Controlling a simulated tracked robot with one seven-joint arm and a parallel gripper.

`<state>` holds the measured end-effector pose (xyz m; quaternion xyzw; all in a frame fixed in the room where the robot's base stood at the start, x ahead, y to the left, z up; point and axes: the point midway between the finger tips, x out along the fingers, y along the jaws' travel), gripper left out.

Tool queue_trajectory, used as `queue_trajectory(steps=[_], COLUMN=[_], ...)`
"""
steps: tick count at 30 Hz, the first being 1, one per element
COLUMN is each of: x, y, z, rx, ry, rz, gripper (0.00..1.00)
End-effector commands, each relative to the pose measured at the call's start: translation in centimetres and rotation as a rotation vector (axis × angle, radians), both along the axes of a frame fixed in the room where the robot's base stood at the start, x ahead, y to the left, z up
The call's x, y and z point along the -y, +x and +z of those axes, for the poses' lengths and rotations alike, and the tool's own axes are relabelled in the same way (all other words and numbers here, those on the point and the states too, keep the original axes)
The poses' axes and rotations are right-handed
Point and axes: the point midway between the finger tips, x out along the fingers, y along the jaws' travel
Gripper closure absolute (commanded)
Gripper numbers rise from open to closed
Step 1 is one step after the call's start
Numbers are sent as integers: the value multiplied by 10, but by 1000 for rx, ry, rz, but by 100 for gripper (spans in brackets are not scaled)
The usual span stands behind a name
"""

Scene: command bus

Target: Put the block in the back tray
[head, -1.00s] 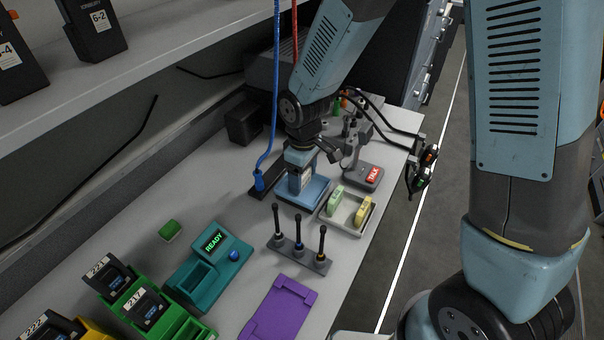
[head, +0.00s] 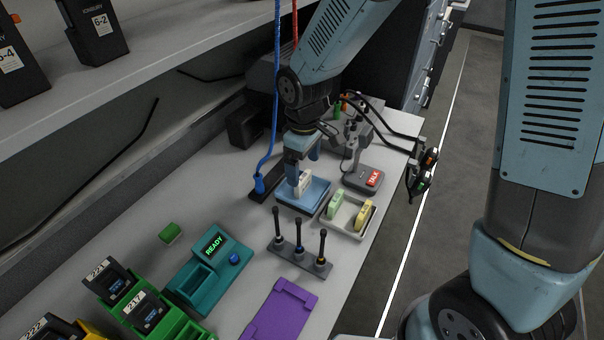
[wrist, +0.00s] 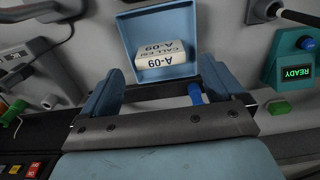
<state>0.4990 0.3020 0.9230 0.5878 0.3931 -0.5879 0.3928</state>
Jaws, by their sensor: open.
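A white block labelled A-09 (head: 304,184) stands in the blue tray (head: 318,197). In the wrist view the block (wrist: 161,62) lies inside the blue tray's walls (wrist: 190,22), apart from the fingers. My gripper (head: 302,158) is open and empty, just above and behind the block. In the wrist view its two fingers (wrist: 160,85) are spread wide below the block in the picture. One finger partly hides the block's left side in the head view.
A cream tray (head: 345,227) with a green block (head: 335,205) and a yellow block (head: 364,214) stands right of the blue tray. A TALK unit (head: 364,178), a rack of black-topped rods (head: 300,255) and a blue cable (head: 269,140) are close by.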

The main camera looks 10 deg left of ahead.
Motion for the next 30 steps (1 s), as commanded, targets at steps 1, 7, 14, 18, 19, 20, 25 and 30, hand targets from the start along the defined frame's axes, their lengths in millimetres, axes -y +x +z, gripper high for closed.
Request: queue_trajectory(steps=[1, 7, 14, 18, 19, 20, 25, 30], x=[0, 0, 0, 0, 0, 0, 9, 48], y=[1, 0, 0, 0, 0, 0, 3, 10], z=[11, 45, 67, 70, 70, 70, 78, 109], rx=[3, 3, 0, -1, -1, -1, 12, 63], ry=[2, 1, 0, 0, 0, 0, 5, 25], rz=[-2, 0, -2, -1, -1, -1, -27, -150], gripper=[5, 5, 5, 5, 5, 5, 5, 5])
